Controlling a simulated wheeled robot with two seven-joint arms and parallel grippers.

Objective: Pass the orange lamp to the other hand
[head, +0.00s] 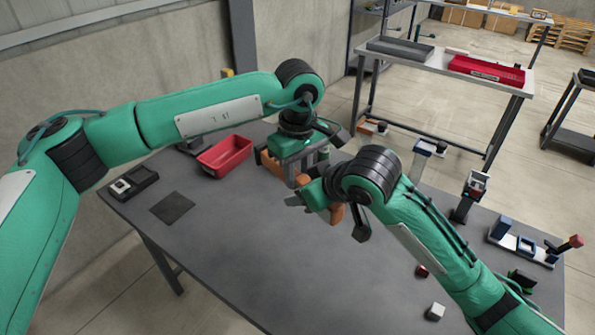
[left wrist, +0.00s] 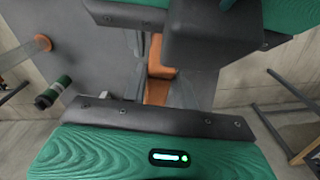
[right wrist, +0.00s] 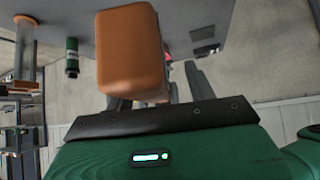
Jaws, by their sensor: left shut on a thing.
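The orange lamp (head: 271,168) is at the middle of the table, between my two grippers; orange parts also show beside the right gripper. My left gripper (head: 292,160) is shut on it; in the left wrist view the orange body (left wrist: 158,62) lies between the fingers. My right gripper (head: 328,215) is close in front, its fingers spread apart. In the right wrist view (right wrist: 158,92) a large orange block (right wrist: 130,50) stands right before the fingers and partly hides them. I cannot tell whether they touch it. Much of the lamp is hidden by the grippers.
A red bin (head: 225,155) is at the back left, with a dark device (head: 133,183) and dark square (head: 172,208) nearby. A red cube (head: 422,271) and a white cube (head: 435,312) lie near my right arm. Several upright tools and fixtures stand at right. The front left table is clear.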

